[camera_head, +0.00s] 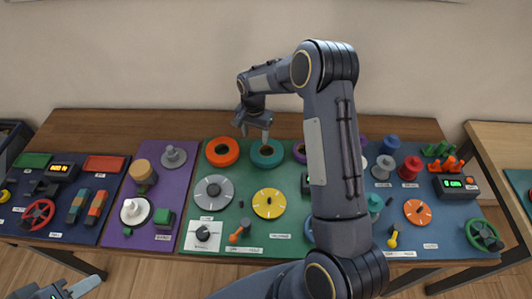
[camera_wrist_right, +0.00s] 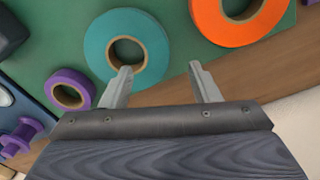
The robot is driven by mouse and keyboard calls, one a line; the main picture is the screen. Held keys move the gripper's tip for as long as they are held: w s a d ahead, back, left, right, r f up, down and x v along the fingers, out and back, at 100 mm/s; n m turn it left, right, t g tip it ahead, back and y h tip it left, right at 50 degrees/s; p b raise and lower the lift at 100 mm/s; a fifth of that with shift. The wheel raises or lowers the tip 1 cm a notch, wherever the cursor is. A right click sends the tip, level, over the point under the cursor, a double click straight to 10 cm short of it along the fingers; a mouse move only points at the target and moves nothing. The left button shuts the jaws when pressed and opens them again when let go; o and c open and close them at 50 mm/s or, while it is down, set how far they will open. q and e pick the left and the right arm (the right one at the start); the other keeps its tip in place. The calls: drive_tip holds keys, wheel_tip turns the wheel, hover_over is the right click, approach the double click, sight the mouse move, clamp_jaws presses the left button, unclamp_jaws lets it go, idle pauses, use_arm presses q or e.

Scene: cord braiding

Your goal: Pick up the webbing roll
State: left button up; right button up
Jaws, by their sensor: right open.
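Flat ring-shaped rolls lie in a row at the back of the green mat (camera_head: 228,201): an orange roll (camera_head: 211,158), a teal roll (camera_head: 257,160) and a purple roll (camera_head: 297,157) partly hidden by my right arm. I cannot tell by looks which one is the webbing roll. My right gripper (camera_head: 254,132) is open and empty, above and just behind the teal roll. In the right wrist view the right gripper's fingertips (camera_wrist_right: 160,70) lie at the edge of the teal roll (camera_wrist_right: 97,45), with the orange roll (camera_wrist_right: 208,22) beyond. My left gripper (camera_head: 72,290) is at the bottom left, partly cut off.
Grey (camera_head: 213,181) and yellow (camera_head: 268,193) discs lie in front of the rolls. Spools, knobs and small devices crowd the purple mat (camera_head: 181,187) and blue mats. The wooden strip (camera_head: 190,124) behind the rolls is clear. A second table (camera_head: 500,140) stands at the right.

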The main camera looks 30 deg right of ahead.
sight(256, 147)
drive_tip(key=f+b, duration=0.2)
drive_tip(key=f, duration=0.3)
drive_tip(key=shift+s+f, duration=0.1)
drive_tip(key=shift+s, duration=0.1)
drive_tip(key=shift+c, duration=0.8)
drive_tip(key=c, duration=1)
